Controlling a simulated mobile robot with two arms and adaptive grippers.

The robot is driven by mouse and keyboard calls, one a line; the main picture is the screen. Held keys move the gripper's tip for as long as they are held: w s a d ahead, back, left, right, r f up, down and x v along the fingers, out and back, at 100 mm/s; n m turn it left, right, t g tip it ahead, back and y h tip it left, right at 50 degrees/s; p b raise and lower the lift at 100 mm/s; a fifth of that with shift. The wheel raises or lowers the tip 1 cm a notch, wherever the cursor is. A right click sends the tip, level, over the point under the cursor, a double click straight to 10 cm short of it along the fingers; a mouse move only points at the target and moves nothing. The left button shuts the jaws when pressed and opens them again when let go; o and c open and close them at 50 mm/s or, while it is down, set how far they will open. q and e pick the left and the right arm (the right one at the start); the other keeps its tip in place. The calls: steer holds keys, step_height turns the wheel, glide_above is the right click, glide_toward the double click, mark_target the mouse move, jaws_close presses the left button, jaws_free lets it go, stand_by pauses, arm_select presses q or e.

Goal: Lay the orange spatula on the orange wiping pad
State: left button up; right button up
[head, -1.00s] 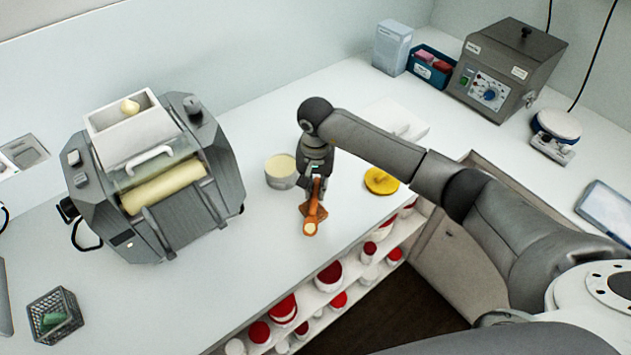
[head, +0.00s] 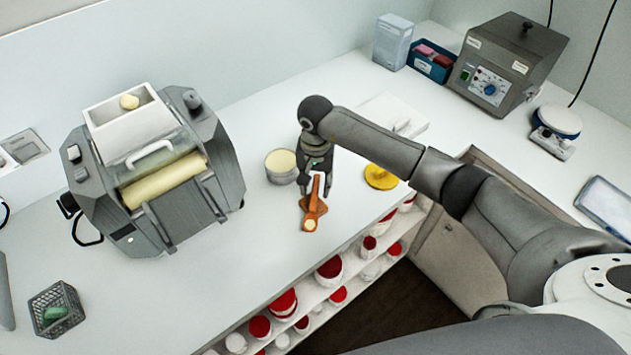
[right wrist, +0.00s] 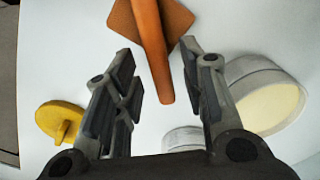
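The orange spatula (head: 315,190) lies across the orange-brown wiping pad (head: 322,208) near the counter's front edge. Its end with a pale cream patch points toward the front. In the right wrist view, the spatula's handle (right wrist: 152,50) crosses the pad (right wrist: 181,20), and the handle's end reaches between the fingers. My right gripper (right wrist: 165,68) is open, with a gap on both sides of the handle. In the head view, the right gripper (head: 317,185) is over the rear of the spatula. My left gripper is not in view.
A cream-filled tub (head: 281,167) stands just left of the right gripper. A yellow round object (head: 380,177) lies to its right. A roller mill (head: 155,175) stands at left, with a dark basket (head: 56,312) in front. The counter between mill and pad is clear.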

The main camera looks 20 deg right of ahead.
mark_target(316, 187)
steer(key=shift+r, duration=0.2)
steer(key=shift+w+r, duration=0.1)
steer(key=shift+r, duration=0.15)
step_height(316, 187, up, 11)
steer(key=b, duration=0.4)
steer(key=shift+r+b, duration=0.2)
steer(key=shift+b, duration=0.1)
steer(key=shift+s, duration=0.2)
